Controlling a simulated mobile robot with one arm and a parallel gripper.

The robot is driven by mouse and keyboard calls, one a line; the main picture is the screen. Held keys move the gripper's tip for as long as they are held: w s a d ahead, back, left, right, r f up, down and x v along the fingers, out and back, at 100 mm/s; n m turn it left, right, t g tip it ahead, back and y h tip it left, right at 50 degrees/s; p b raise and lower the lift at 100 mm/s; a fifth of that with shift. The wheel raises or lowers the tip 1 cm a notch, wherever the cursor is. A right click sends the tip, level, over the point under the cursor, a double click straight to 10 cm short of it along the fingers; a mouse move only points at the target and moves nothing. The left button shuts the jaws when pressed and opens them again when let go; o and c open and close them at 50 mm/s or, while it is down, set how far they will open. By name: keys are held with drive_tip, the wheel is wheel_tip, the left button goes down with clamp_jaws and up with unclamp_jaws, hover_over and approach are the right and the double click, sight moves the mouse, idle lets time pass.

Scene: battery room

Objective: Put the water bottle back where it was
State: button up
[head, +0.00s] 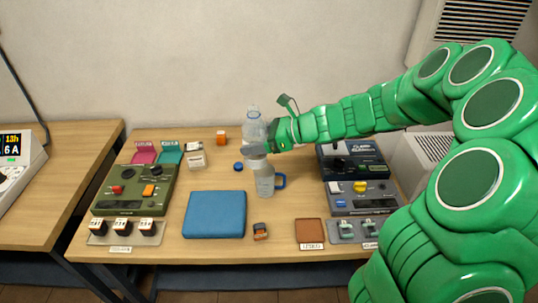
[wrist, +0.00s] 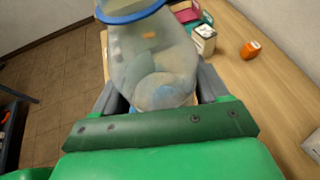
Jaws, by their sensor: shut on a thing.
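The clear water bottle (head: 253,126) is roughly upright over the middle of the table in the head view, and my gripper (head: 257,149) is shut on it from the right. In the wrist view the clear body (wrist: 155,65) fills the space between the fingers, with a blue band (wrist: 135,12) across the top. Directly below my gripper in the head view is a clear shape (head: 264,180) with a blue handle (head: 280,181) at its right. I cannot tell whether that shape is a separate jug or how far the bottle is above it.
A blue pad (head: 214,214) lies to the left on the wooden table, with a green control box (head: 133,188) beyond it. A blue disc (head: 238,167), an orange item (head: 221,138) and a white box (head: 196,160) lie behind. Dark devices (head: 352,160) stand right.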

drive_tip(key=w+d+m+t+h, duration=0.3)
drive_tip(key=w+d+m+t, duration=0.35)
drive_tip(key=w, duration=0.45)
drive_tip(key=shift+h, duration=0.3)
drive_tip(key=shift+w+a+f, duration=0.3)
drive_tip(key=shift+w+f, duration=2)
drive_tip(key=shift+f, duration=0.85)
drive_tip(key=shift+w+a+f, duration=0.3)
drive_tip(key=shift+w+f, duration=2.05)
drive_tip(key=shift+f, duration=0.75)
drive_tip(key=shift+w+a+f, duration=0.3)
drive_tip(key=shift+w+f, duration=2)
drive_tip(key=shift+f, duration=0.85)
drive_tip(key=shift+f, duration=0.1)
drive_tip(key=o, duration=1.3)
